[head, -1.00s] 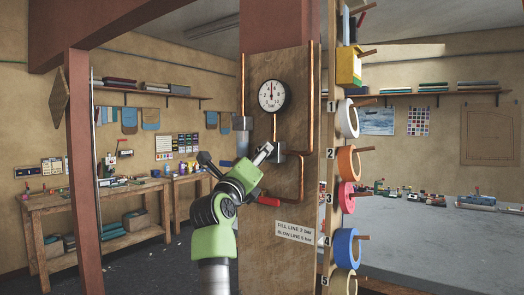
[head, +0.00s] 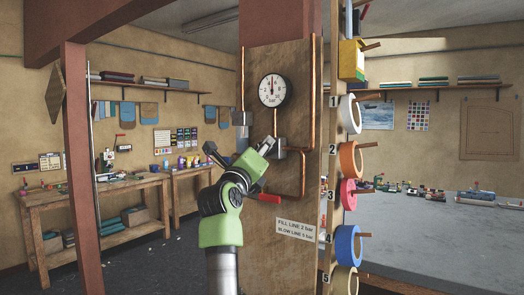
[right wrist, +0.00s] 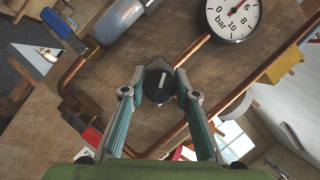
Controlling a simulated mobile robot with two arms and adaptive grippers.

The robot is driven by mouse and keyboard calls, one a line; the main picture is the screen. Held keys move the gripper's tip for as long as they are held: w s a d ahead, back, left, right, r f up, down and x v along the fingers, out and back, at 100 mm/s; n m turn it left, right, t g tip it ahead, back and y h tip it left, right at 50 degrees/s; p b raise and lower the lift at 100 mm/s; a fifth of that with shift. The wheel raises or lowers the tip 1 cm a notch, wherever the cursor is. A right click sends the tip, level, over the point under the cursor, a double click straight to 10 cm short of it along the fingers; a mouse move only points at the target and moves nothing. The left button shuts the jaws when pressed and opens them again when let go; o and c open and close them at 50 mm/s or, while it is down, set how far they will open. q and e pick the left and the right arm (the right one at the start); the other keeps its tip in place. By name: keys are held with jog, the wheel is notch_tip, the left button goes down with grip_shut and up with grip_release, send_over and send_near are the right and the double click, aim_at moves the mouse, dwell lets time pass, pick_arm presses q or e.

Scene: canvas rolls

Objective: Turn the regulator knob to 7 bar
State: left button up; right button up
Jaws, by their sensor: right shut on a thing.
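The regulator knob (right wrist: 160,88) is dark with a white mark, in the middle of the right wrist view. My right gripper (right wrist: 160,74) is shut on it, one finger on each side. In the head view my right gripper (head: 266,145) is at the regulator on the wooden board, and its fingers largely hide the knob. The round white pressure gauge (head: 273,90) is above it, with its needle pointing roughly upward; the exact value is too small to read. The gauge (right wrist: 231,14) is cut off at the top of the wrist view. My left gripper is not in view.
Copper pipes (head: 304,170) run along the board around the regulator. A red handle (head: 265,197) is just below. A label (head: 298,229) is lower on the board. Tape rolls (head: 347,158) hang on pegs close to the right. A grey table (head: 430,235) is beyond.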

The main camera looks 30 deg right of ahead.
jog(key=shift+f+m+b, duration=0.1)
jog(key=shift+m+b, duration=0.3)
jog(key=shift+b, duration=0.05)
jog(key=m+g+h+b, duration=0.1)
jog(key=m+b, duration=0.2)
jog(key=shift+f+m+h+b, duration=0.1)
jog(key=shift+m+h+b, duration=0.2)
jog(key=shift+m+b, duration=0.1)
jog(key=m+g, duration=0.1)
jog(key=m, duration=0.1)
jog(key=m+h+b, duration=0.1)
jog(key=shift+m+g+h+b, duration=0.3)
jog(key=shift+m+g, duration=0.1)
jog(key=m+g, duration=0.1)
jog(key=m, duration=0.1)
jog(key=m+h, duration=0.1)
jog(key=shift+r+m+g, duration=0.35)
jog(key=shift+m+g, duration=0.05)
jog(key=shift+m+g+h+p, duration=0.35)
jog(key=shift+m+g, duration=0.75)
jog(key=shift+m, duration=1.4)
jog(key=o, duration=1.1)
jog(key=shift+d+f, duration=0.1)
